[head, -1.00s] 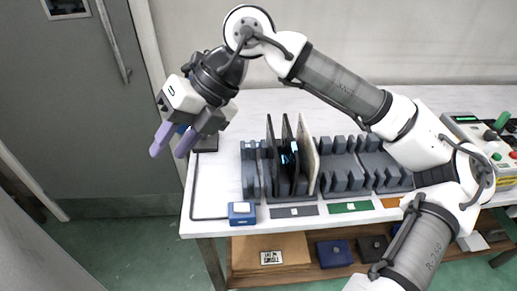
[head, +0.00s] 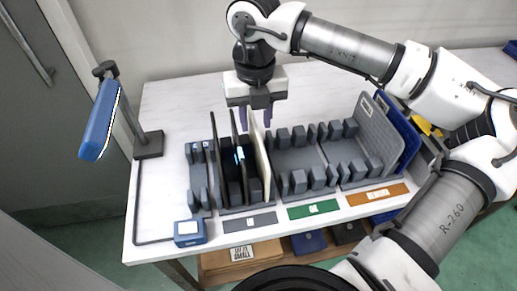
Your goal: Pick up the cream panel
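The cream panel (head: 263,170) stands upright in the left part of the slotted grey rack (head: 232,208). It is the rightmost of three upright panels there; the two to its left are dark (head: 222,165). My gripper (head: 256,118) points down over the back of the rack, at the far top end of the cream panel. Its two purple fingers are spread apart, one on each side of that panel's far edge as seen here. The gripper is open; whether a finger touches the panel I cannot tell.
A grey panel (head: 378,130) and a blue panel (head: 405,135) stand at the rack's right end. The middle slots (head: 300,160) are empty. A blue device on a stand (head: 101,120) is at the left, and a small blue box (head: 190,232) at the front left. Coloured labels line the front.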

